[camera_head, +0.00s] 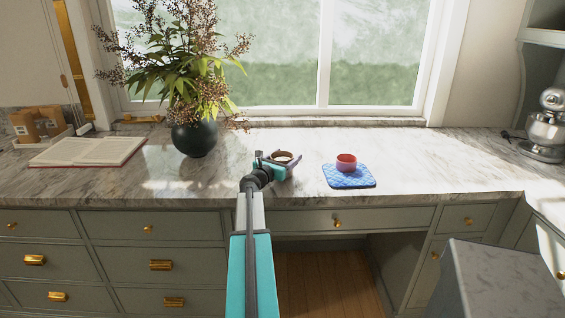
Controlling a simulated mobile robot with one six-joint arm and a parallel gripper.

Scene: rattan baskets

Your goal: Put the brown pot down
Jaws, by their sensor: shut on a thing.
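The brown pot (283,157) is a small round vessel with a dark opening. It is at the end of my arm, over the marble counter near its front edge. My gripper (276,163) is shut on the brown pot. My gripper and wrist hide part of the pot's front and left side. I cannot tell whether the pot's base touches the counter.
A small red and purple pot (346,164) sits on a blue patterned cloth (348,177) to the right. A black vase (194,139) with a leafy plant and an open book (88,151) are left. A mixer (545,135) stands far right. The counter (430,160) right of the cloth is clear.

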